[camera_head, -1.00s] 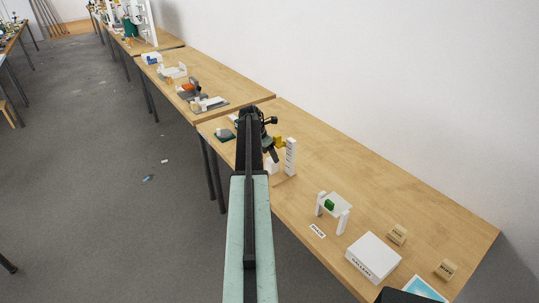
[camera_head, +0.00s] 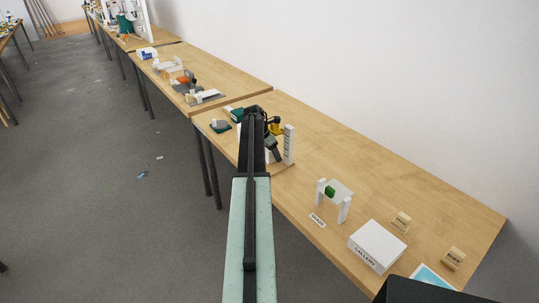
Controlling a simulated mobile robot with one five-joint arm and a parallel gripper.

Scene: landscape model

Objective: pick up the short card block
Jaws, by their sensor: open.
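My arm reaches over the front of the nearer table (camera_head: 400,185). My gripper (camera_head: 272,152) is open at its end, small in the head view and partly hidden by the arm. A tall white block (camera_head: 289,146) with dark marks stands upright just right of the gripper. I cannot make out the short card block for certain; the arm covers part of the area beside the tall block. Whether the gripper touches anything is too small to tell.
On the right stand a white-legged stand with a green piece (camera_head: 330,191), a white GALLERY box (camera_head: 377,246) and two small wooden blocks (camera_head: 401,222) (camera_head: 453,258). A dark green base (camera_head: 220,126) lies left of the arm. Bare tabletop lies along the wall.

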